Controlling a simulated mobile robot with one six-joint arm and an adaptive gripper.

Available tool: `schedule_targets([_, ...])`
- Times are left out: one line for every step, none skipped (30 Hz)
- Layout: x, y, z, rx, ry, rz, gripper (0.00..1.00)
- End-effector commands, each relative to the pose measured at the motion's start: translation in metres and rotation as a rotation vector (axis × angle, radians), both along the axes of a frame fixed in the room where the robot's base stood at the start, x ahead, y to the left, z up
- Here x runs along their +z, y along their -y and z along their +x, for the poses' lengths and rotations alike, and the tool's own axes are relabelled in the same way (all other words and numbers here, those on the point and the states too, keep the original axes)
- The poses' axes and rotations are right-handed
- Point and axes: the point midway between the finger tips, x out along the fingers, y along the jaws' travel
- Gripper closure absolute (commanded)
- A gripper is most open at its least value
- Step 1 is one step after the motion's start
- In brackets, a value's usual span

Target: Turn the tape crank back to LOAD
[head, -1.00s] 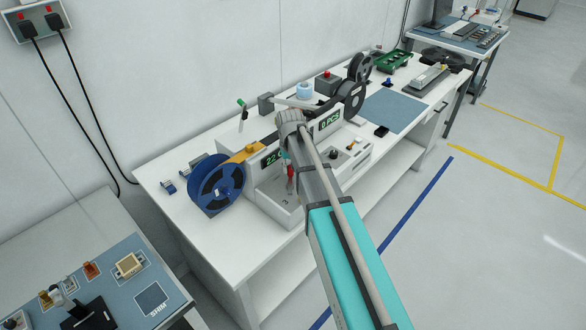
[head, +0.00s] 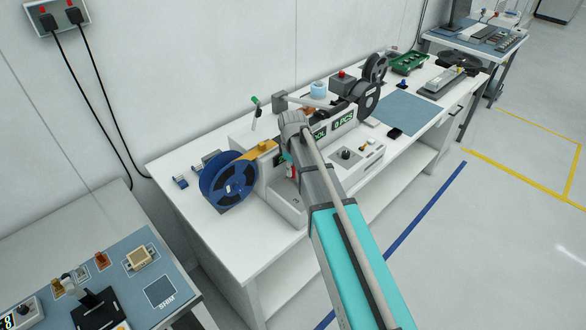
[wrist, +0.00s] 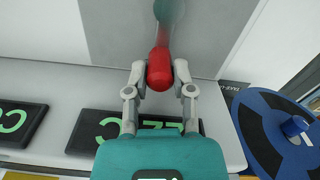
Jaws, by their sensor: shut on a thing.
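The red crank knob (wrist: 160,68) is between the two fingers of my gripper (wrist: 160,74) in the wrist view, and the fingers are shut on it. In the head view a bit of red (head: 291,171) shows beside my arm. My wrist hides most of the crank and the fingers there. The crank belongs to the white tape machine (head: 287,208) on the bench. The LOAD mark cannot be made out, and the angle of the crank is hard to tell.
A blue tape reel (head: 229,182) stands left of the crank, and shows at right in the wrist view (wrist: 262,125). Dark displays with green characters (wrist: 90,128) are close by. A black reel (head: 368,100) stands at the far end. The bench (head: 262,262) front is clear.

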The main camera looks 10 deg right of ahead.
Motion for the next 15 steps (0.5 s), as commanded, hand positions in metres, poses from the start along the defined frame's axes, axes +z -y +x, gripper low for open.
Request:
schedule_targets([-0.0002,-0.0009,-0.0022,0.01,-0.004,0.001,1.0])
schedule_targets([-0.0002,-0.001,-0.0023,0.016,-0.004,0.001,1.0])
schedule_targets([-0.0002,-0.0013,-0.0025,0.023,-0.004,0.001,1.0])
schedule_targets([-0.0002,-0.0014,-0.0025,0.027,-0.004,0.001,1.0])
schedule_targets([-0.0002,-0.0015,-0.0027,0.029,-0.004,0.001,1.0])
schedule_targets([-0.0002,-0.0016,-0.0028,0.032,-0.004,0.001,1.0])
schedule_targets([-0.0002,-0.0016,-0.0028,0.033,-0.004,0.001,1.0])
schedule_targets([-0.0002,-0.0016,-0.0028,0.033,-0.004,0.001,1.0])
schedule_targets([-0.0002,-0.0017,-0.0029,0.033,-0.004,0.001,1.0])
schedule_targets([-0.0002,-0.0018,-0.003,0.033,-0.004,0.001,1.0])
schedule_targets([-0.0002,-0.0017,-0.0031,0.033,-0.004,0.001,1.0])
schedule_targets([-0.0002,-0.0018,-0.0031,0.033,-0.004,0.001,1.0])
schedule_targets([-0.0003,-0.0017,-0.0031,0.033,-0.005,0.002,1.0])
schedule_targets([-0.0003,-0.0018,-0.0032,0.033,-0.005,0.002,1.0])
schedule_targets([-0.0003,-0.0018,-0.0032,0.032,-0.005,0.002,1.0])
